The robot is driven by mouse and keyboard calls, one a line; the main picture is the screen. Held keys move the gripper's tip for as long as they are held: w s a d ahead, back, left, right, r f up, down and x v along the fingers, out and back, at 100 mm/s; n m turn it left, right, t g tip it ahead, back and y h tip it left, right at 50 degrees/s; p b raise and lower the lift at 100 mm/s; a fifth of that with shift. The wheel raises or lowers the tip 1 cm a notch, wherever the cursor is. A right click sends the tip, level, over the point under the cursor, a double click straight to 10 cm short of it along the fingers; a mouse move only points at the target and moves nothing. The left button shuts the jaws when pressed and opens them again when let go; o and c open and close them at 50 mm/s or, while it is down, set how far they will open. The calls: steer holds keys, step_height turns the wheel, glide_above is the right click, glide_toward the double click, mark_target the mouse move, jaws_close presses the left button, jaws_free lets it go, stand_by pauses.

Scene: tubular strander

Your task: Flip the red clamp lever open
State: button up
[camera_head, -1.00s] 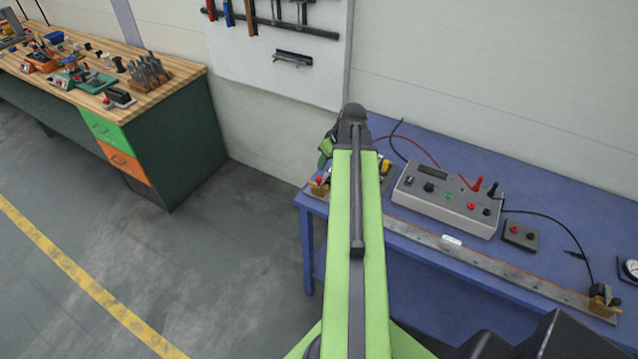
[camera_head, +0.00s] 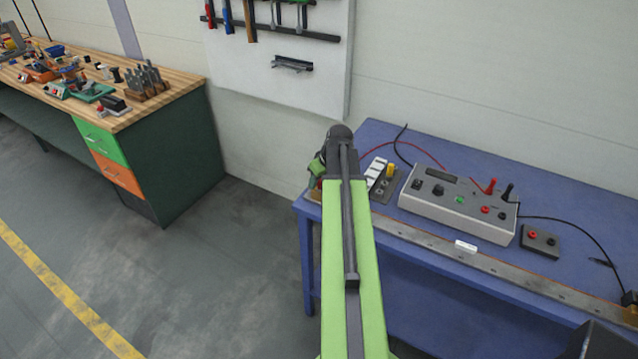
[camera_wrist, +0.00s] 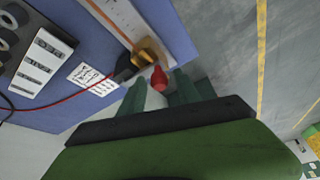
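The red clamp lever (camera_wrist: 159,78) shows in the wrist view, pointing toward my gripper from a brass-coloured clamp (camera_wrist: 149,51) at the end of a long metal bar (camera_wrist: 112,18). My gripper (camera_wrist: 160,92) has its teal fingers apart, one on each side of the lever's red tip. I cannot tell whether either finger touches it. In the head view my gripper (camera_head: 317,168) is at the left end of the blue table, and my arm hides most of the clamp there.
The blue table (camera_head: 400,140) holds a grey meter box (camera_head: 455,205), a small black socket box (camera_head: 540,241) and loose cables. A second clamp (camera_head: 629,303) sits at the bar's right end. A wooden workbench (camera_head: 170,85) stands left; the floor between is clear.

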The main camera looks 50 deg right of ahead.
jaws_close()
stand_by(1.2)
